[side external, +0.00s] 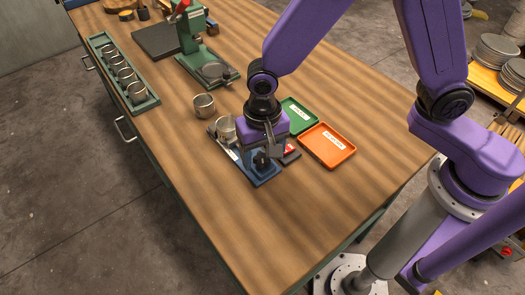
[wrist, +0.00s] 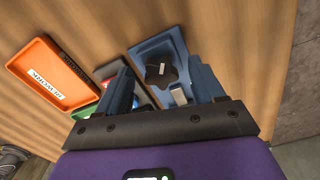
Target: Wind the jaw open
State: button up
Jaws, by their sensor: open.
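The blue clamp fixture (side external: 262,179) lies on the wooden bench below my gripper (side external: 268,148). A black lobed knob (side external: 261,160) with a pale bar mark stands at its near end. In the wrist view the fixture (wrist: 152,48) and the knob (wrist: 160,77) appear between my two fingers. My gripper (wrist: 162,68) is open, with one finger to each side of the knob; whether they touch it I cannot tell. A metal cup (side external: 226,128) sits at the fixture's far end, and my gripper hides part of the jaw area.
A loose metal cup (side external: 204,106) stands behind the fixture. A green tray (side external: 300,115) and an orange tray (side external: 327,145) lie to its right, with a small red item (side external: 290,149) close by. A green press (side external: 190,40) and a rack (side external: 108,55) of several cups stand farther back. The front bench is clear.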

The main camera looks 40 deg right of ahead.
jog(key=shift+c, duration=0.3)
jog(key=c, duration=1)
jog(key=shift+n, duration=0.4)
jog(key=n, duration=0.5)
jog(key=shift+n, duration=0.3)
jog(key=n, duration=0.6)
jog(key=shift+r, duration=0.1)
jog(key=n, duration=0.6)
jog(key=shift+w+n, duration=0.15)
jog(key=shift+n, duration=0.25)
jog(key=n, duration=0.5)
jog(key=shift+n, duration=0.3)
